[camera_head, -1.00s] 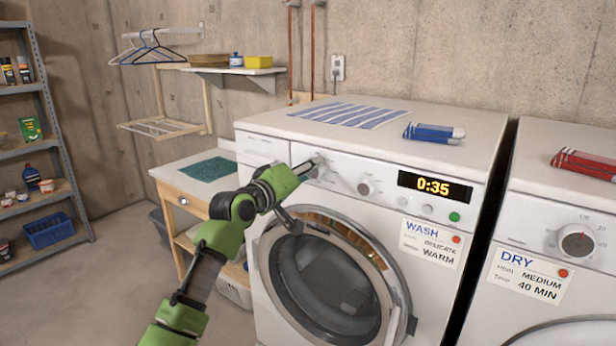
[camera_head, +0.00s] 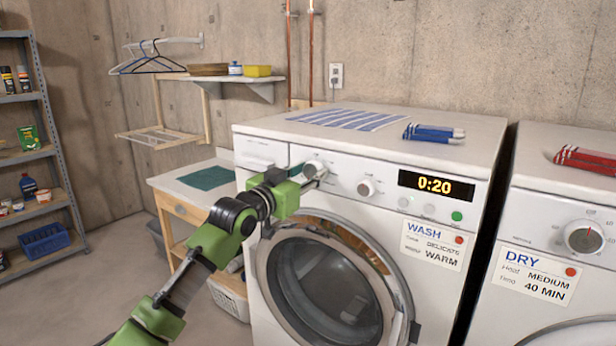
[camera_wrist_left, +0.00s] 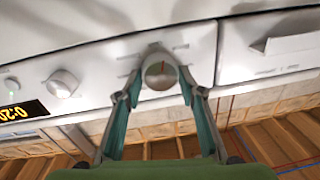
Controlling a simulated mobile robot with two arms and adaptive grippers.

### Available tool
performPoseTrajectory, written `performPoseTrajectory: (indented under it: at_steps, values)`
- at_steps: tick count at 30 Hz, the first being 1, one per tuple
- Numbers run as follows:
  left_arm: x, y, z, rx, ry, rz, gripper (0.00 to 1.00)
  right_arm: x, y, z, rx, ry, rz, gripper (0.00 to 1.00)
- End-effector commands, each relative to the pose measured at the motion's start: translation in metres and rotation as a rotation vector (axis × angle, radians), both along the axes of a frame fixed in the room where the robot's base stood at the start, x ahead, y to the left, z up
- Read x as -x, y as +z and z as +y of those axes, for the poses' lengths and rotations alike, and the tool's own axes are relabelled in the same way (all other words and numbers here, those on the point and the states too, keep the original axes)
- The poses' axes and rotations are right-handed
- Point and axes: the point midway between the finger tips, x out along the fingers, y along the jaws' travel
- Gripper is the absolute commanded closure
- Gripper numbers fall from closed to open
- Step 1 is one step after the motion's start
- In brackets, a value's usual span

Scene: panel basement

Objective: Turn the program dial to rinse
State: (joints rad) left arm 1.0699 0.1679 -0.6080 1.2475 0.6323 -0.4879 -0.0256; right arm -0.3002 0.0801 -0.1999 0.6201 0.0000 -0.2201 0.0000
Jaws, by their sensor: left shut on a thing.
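The washing machine (camera_head: 262,205) has a small round program dial (camera_head: 314,169) at the left of its front panel. In the left wrist view the dial (camera_wrist_left: 160,71) is a grey-white knob with a small reddish mark on its face. My left gripper (camera_head: 312,180) reaches it from the lower left and is shut on the dial, one finger on each side, as the left wrist view shows (camera_wrist_left: 158,90). The labels around the dial are too small to read. The washer's display (camera_head: 435,186) reads 0:20. My right gripper is not in view.
A second knob (camera_head: 366,188) sits right of the dial, with a green button (camera_head: 457,216) farther right. The round washer door (camera_head: 330,270) is below. A dryer (camera_head: 535,222) stands to the right. A wooden side table (camera_head: 180,207) stands at the left.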

Motion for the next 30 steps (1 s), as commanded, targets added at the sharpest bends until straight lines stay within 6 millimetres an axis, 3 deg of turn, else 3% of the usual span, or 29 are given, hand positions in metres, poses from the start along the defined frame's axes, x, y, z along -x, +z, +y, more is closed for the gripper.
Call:
performPoseTrajectory:
  at_steps: [15,30]
  values:
    - [0.0001,-0.0037,-0.0004,-0.320,0.000,-0.225,0.86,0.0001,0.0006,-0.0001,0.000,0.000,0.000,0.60]
    - [0.0004,-0.0041,-0.0010,-0.406,0.000,-0.289,0.86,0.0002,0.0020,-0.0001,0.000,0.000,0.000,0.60]
